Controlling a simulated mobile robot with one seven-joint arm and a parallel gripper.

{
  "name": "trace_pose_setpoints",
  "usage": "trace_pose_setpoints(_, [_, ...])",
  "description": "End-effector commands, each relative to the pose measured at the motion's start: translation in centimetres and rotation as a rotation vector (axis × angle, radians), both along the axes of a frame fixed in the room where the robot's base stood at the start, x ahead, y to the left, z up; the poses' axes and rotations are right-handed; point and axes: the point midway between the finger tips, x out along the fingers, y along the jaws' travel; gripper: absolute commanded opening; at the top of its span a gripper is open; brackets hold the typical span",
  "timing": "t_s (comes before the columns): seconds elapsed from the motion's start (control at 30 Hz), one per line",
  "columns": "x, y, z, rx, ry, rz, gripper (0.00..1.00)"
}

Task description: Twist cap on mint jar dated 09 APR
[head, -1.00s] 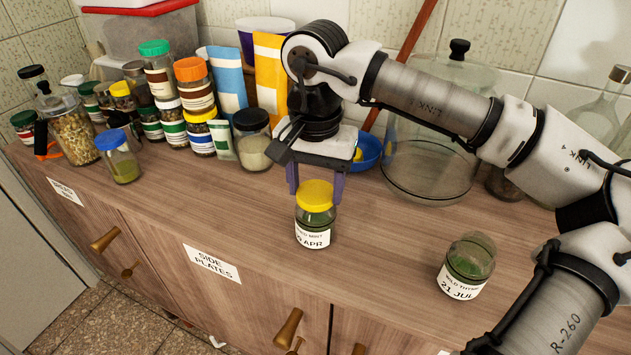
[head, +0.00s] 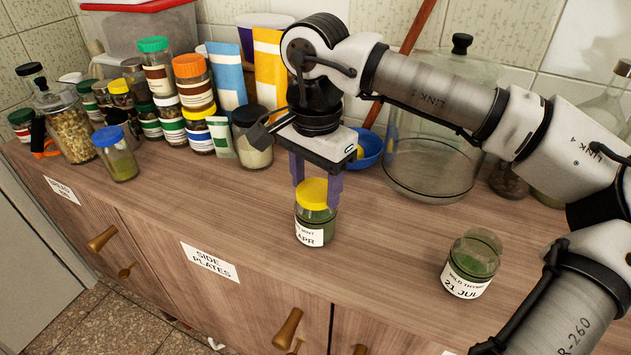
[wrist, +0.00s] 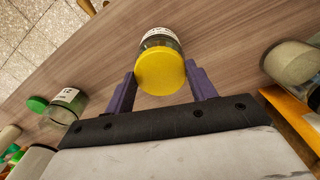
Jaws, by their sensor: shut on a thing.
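The mint jar (head: 316,232) stands upright on the wooden counter, with a yellow cap (head: 313,193) on its mouth. Its white label shows "MINT" and "APR"; the day number is not readable. My gripper (head: 318,190) points down over the jar, with its purple fingers shut on the yellow cap from both sides. In the wrist view the yellow cap (wrist: 160,73) sits between the two fingers (wrist: 163,85), with the jar glass and label edge behind it. Whether the cap sits fully down on the threads cannot be told.
A thyme jar (head: 472,264) labelled 21 JUL stands to the right without a lid. A green cap (wrist: 38,104) shows in the wrist view. Several spice jars crowd the back left; a blue bowl (head: 368,148) and glass cake dome (head: 430,150) stand behind. The counter's front edge is close.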

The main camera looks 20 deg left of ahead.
Motion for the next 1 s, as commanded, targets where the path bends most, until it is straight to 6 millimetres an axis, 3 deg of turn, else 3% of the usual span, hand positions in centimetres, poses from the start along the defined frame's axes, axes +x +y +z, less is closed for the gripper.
trace_pose_setpoints(0.07, [0.00,0.01,0.06,0.001,0.000,0.001,0.34])
trace_pose_setpoints(0.1, [0.00,0.01,0.06,0.001,0.000,0.001,0.61])
trace_pose_setpoints(0.23, [0.00,0.01,0.05,0.001,0.000,0.002,0.77])
trace_pose_setpoints(0.43, [0.00,0.01,0.03,0.000,0.000,0.003,0.77])
trace_pose_setpoints(0.6, [0.00,0.01,0.02,0.000,0.000,0.003,1.00])
trace_pose_setpoints(1.0, [0.00,0.03,0.85,0.001,0.000,0.004,1.00])
